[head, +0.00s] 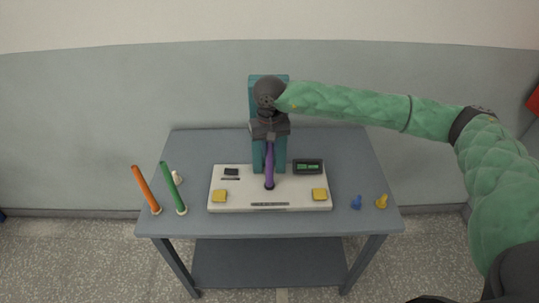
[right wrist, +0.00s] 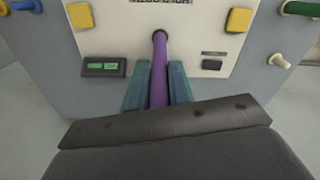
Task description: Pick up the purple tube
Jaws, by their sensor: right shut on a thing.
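The purple tube (head: 270,165) stands close to upright on the white device base (head: 240,202), its lower end at a dark round spot. My right gripper (head: 270,137) is shut on the tube's upper part, and the gripper hides the top of the tube. In the right wrist view the purple tube (right wrist: 158,75) runs from the dark gripper body to the base. My left gripper is not in view.
An orange tube (head: 146,188) and a green tube (head: 172,186) stand tilted at the table's left, near a small white peg (head: 178,177). A blue peg (head: 356,202) and a yellow peg (head: 381,201) stand at the right. The grey table (head: 350,165) is clear at the back right.

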